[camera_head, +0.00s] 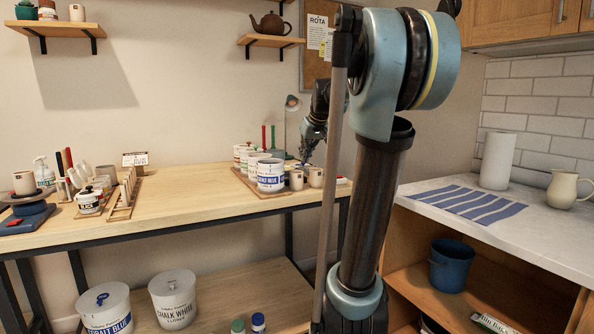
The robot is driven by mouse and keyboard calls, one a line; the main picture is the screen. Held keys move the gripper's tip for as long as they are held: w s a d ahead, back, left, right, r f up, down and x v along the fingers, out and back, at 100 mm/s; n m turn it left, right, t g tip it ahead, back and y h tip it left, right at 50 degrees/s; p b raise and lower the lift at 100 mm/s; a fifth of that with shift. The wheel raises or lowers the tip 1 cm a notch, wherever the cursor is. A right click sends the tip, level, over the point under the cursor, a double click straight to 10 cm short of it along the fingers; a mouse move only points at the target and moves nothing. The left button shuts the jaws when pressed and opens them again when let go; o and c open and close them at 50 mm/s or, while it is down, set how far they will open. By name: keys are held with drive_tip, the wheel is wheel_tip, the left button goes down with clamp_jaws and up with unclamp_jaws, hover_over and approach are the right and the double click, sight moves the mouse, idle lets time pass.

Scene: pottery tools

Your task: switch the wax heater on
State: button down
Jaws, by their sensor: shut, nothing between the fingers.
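My gripper (306,158) hangs over the back right end of the wooden worktable (190,184), just above and behind the small cups there. Its fingers look shut, small and dark at this distance, with nothing seen in them. I cannot pick out the wax heater or its switch with certainty. My arm crosses the picture in front of the table's right end and hides part of it. A small red thing (341,181) shows at that end beside my arm, too small to identify.
Labelled glaze jars (270,175) and small cups (315,177) crowd near my gripper. Blue-based equipment (26,219), a spray bottle (44,173) and a wooden rack (123,203) stand at left. The table's middle is clear. A white counter (550,228) lies right.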

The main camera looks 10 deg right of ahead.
drive_tip(key=w+r, duration=0.3)
drive_tip(key=w, duration=0.3)
drive_tip(key=shift+w+d+r+t, duration=0.3)
drive_tip(key=shift+d+r+t, duration=0.05)
drive_tip(key=shift+r+t, duration=0.05)
drive_tip(key=x, duration=1)
drive_tip(key=shift+w+a+f, duration=0.1)
drive_tip(key=shift+w+f, duration=0.05)
drive_tip(key=shift+s+f, duration=0.2)
drive_tip(key=shift+f, duration=0.7)
drive_tip(key=shift+s+f, duration=0.2)
drive_tip(key=shift+f, duration=0.75)
